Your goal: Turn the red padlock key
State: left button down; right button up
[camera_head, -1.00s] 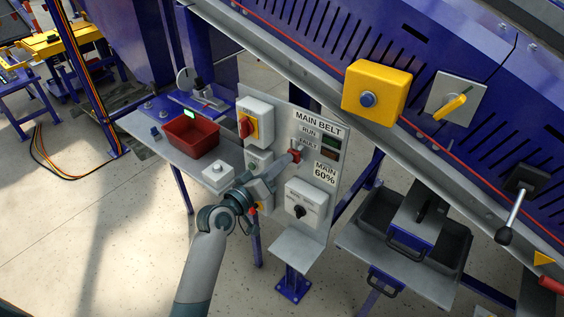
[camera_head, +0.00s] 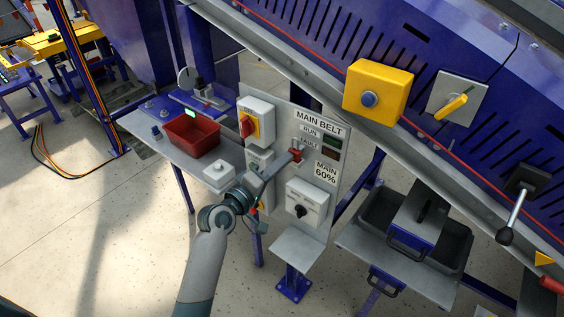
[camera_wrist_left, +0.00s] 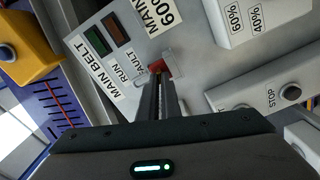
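The red padlock (camera_head: 296,154) is on the grey control panel below the FAULT label. Its red part also shows in the left wrist view (camera_wrist_left: 158,66), just beyond my fingertips. My left gripper (camera_head: 290,158) reaches up from the lower left, with its tips at the padlock. In the left wrist view the two fingers (camera_wrist_left: 159,80) are close together with a thin gap, closed at the red part. The key itself is mostly hidden between the tips. My right gripper is not in view.
The panel carries a red-and-yellow rotary switch (camera_head: 247,124) at upper left and a black selector knob (camera_head: 300,211) below. A STOP button box (camera_wrist_left: 290,92) lies right of my fingers in the wrist view. A red bin (camera_head: 192,137) stands on the shelf at left.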

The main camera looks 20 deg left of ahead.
pick_arm(q)
jog(key=c, duration=2)
grip_release()
jog(key=shift+s, duration=0.1)
jog(key=shift+b+v, duration=3.25)
jog(key=shift+v, duration=5.4)
